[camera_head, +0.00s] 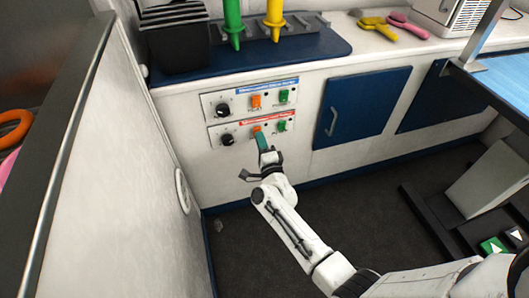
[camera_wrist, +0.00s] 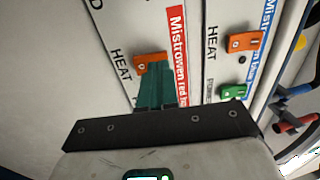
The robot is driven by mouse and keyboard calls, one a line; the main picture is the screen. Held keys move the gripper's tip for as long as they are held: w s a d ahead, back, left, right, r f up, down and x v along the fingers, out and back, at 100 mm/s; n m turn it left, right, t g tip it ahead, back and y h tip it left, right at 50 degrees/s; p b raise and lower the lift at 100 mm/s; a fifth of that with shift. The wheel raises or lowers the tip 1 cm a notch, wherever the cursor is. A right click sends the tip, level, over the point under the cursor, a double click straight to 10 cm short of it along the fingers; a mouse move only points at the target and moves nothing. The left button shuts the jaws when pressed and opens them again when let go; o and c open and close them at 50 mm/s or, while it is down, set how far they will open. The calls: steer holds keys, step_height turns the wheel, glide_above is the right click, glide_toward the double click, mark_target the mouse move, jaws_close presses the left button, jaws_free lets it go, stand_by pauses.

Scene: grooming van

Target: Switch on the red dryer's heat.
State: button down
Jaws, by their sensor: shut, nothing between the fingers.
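The red-labelled dryer panel (camera_head: 243,134) is the lower of two on the white cabinet wall. It has a black knob (camera_head: 227,139), an orange switch (camera_head: 257,129) and a green switch (camera_head: 282,125). In the wrist view the orange switch (camera_wrist: 152,59) stands beside the word HEAT and a red label (camera_wrist: 178,50). My gripper (camera_head: 262,138) is shut and empty, its teal fingers pointing at this orange switch. In the wrist view the fingertips (camera_wrist: 156,72) overlap the switch's near edge; I cannot tell whether they touch it. Its on or off position is unclear.
The blue-labelled panel (camera_head: 240,104) sits just above, with its own orange switch (camera_head: 256,101) and green switch (camera_head: 284,95). A blue cupboard door (camera_head: 362,106) is to the right. A white partition (camera_head: 120,170) stands close on the left. The dark floor (camera_head: 340,210) is mostly clear.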

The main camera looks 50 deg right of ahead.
steer(key=shift+w+d, duration=0.25)
steer(key=shift+w, duration=0.15)
steer(key=shift+r, duration=0.1)
